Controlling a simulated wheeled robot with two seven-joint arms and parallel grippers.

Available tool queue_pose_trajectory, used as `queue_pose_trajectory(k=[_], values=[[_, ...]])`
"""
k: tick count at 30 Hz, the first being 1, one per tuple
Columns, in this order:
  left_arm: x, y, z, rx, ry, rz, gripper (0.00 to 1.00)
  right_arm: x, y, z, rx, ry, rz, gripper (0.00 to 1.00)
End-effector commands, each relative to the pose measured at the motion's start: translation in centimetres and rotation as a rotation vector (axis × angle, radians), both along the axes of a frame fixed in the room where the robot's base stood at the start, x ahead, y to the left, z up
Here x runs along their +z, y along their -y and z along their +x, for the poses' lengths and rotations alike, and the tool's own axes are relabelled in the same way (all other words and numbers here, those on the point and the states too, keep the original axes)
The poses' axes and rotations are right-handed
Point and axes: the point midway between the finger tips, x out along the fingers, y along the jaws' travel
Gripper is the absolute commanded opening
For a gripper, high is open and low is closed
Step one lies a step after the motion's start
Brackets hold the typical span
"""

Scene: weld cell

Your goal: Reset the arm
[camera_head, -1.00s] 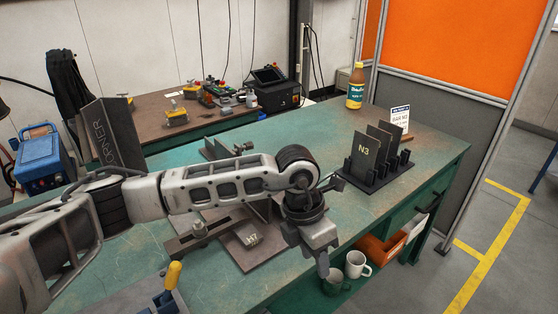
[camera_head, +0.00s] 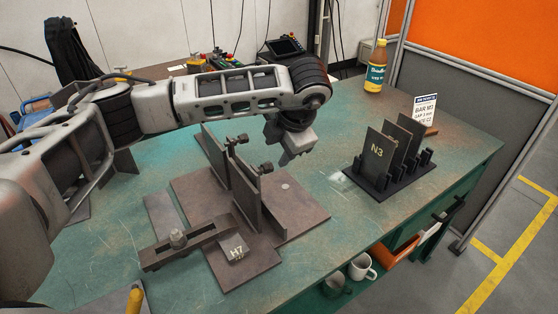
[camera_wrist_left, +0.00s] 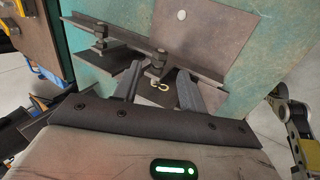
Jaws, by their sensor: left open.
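My left arm reaches in from the left across the head view. My left gripper (camera_head: 291,155) hangs in the air over the green table (camera_head: 130,235), between the brown metal fixture and the plate rack. In the left wrist view its two fingers (camera_wrist_left: 158,88) stand apart with no part held between them. The fixture plate (camera_head: 290,222) with upright plates (camera_head: 236,182) lies beyond them in that view. My right gripper is not in the head view.
A black rack (camera_head: 390,186) holds dark plates, one marked N3 (camera_head: 378,150). A block marked H7 (camera_head: 237,250) lies by a clamp bar (camera_head: 185,243). Mugs (camera_head: 361,267) sit on the shelf below.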

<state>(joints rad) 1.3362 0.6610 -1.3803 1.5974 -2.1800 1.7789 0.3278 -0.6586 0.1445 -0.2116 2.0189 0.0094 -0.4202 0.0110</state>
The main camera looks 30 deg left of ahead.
Motion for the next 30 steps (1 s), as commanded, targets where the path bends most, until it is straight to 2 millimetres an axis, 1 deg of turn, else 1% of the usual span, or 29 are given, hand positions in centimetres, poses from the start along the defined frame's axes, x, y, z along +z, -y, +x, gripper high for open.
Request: queue_pose_trajectory(k=[1,10,15,21,30], values=[[-1.0,-0.3,0.1,0.002,-0.002,0.001,0.42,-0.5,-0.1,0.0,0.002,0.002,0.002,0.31],[-5.3,-1.9,1.0,0.001,-0.002,0.001,0.42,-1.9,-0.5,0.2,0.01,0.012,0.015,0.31],[-7.1,-2.7,1.6,0.001,0.0,0.0,0.42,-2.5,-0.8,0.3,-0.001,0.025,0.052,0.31],[-8.1,-3.3,1.9,0.0,-0.001,-0.001,0.42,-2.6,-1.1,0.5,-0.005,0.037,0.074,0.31],[-8.1,-3.4,2.0,0.0,-0.001,-0.001,0.42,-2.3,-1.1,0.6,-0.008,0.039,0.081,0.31]])
